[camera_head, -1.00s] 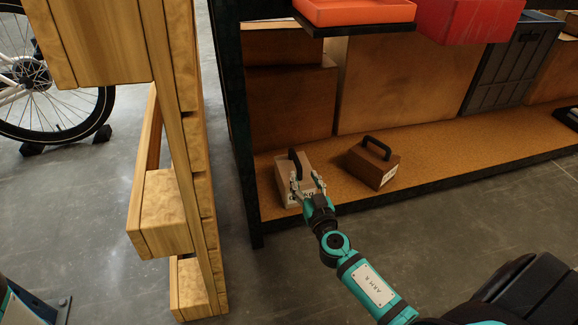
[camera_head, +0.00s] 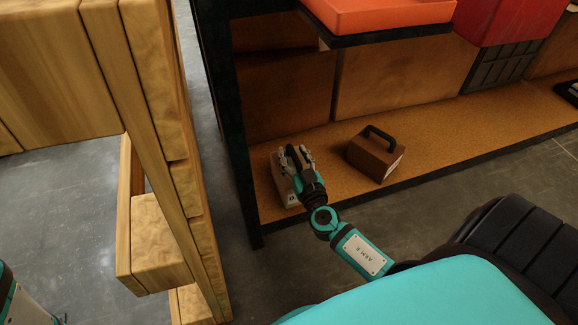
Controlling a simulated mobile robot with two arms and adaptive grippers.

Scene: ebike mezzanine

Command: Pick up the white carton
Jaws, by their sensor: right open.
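The white carton (camera_head: 282,183), pale with a dark handle, stands on the lower shelf at its left end. My right gripper covers much of it. My right gripper (camera_head: 294,154) is open, its fingers at the carton's top on either side of the dark handle. Whether they touch it I cannot tell. A brown carton (camera_head: 372,159) with a black handle and a white label stands just to the right on the same shelf. My left gripper is out of view.
The cork-topped lower shelf (camera_head: 450,130) has a dark front edge and a dark upright (camera_head: 228,130) close left of the carton. An orange tray (camera_head: 380,14) sits on the shelf above. A wooden stack (camera_head: 160,245) stands at left. Large brown boxes (camera_head: 400,80) line the back.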

